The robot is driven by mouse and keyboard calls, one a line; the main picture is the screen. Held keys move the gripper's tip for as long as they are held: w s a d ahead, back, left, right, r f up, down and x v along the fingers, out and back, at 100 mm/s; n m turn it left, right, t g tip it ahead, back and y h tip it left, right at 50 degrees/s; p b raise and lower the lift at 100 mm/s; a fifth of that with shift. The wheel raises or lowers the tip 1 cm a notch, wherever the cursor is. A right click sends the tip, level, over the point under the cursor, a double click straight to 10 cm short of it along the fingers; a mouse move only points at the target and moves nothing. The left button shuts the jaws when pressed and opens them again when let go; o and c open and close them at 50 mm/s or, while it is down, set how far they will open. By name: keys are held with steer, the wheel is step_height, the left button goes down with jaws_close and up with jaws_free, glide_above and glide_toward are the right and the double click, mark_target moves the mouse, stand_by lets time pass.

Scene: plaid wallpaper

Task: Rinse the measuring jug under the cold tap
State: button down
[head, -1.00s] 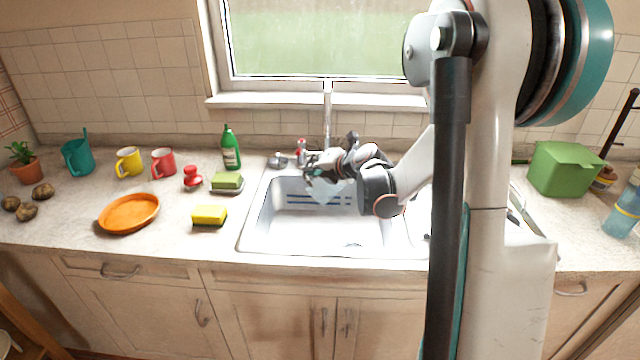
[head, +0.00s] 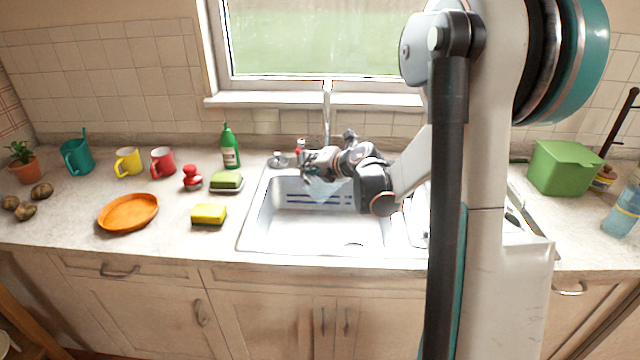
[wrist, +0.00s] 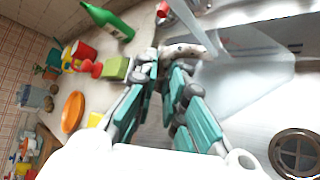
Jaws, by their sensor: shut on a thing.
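My gripper (head: 318,168) is over the back left of the sink (head: 250,225). It is shut on the measuring jug (head: 322,188), a see-through, pale bluish vessel held inside the basin's outline. In the wrist view the gripper's teal fingers (wrist: 168,62) close near a whitish, handle-like part, and the clear jug (wrist: 235,85) spreads to the right. The tall silver tap (head: 327,110) rises behind my gripper; its lower part is hidden. A small red-topped fitting (head: 300,146) stands beside it. I cannot tell whether water runs or whether the jug holds any.
Left of the sink are a green bottle (head: 230,150), a green block on a dish (head: 227,182), a yellow sponge (head: 209,214), a red-knobbed item (head: 192,178) and an orange plate (head: 128,212). A green box (head: 562,168) stands right. The drain (wrist: 297,152) is clear.

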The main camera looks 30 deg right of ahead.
steer(key=shift+s+d, duration=0.25)
steer(key=shift+s, duration=0.05)
steer(key=shift+w+a, duration=0.15)
steer(key=shift+w+a, duration=0.2)
steer(key=shift+w, duration=0.05)
steer(key=shift+s, duration=0.1)
stand_by(0.4)
steer(key=shift+s+d, duration=0.3)
steer(key=shift+d, duration=0.05)
steer(key=shift+w+a, duration=0.4)
steer(key=shift+s+d, duration=0.1)
steer(key=shift+d, duration=0.05)
stand_by(0.3)
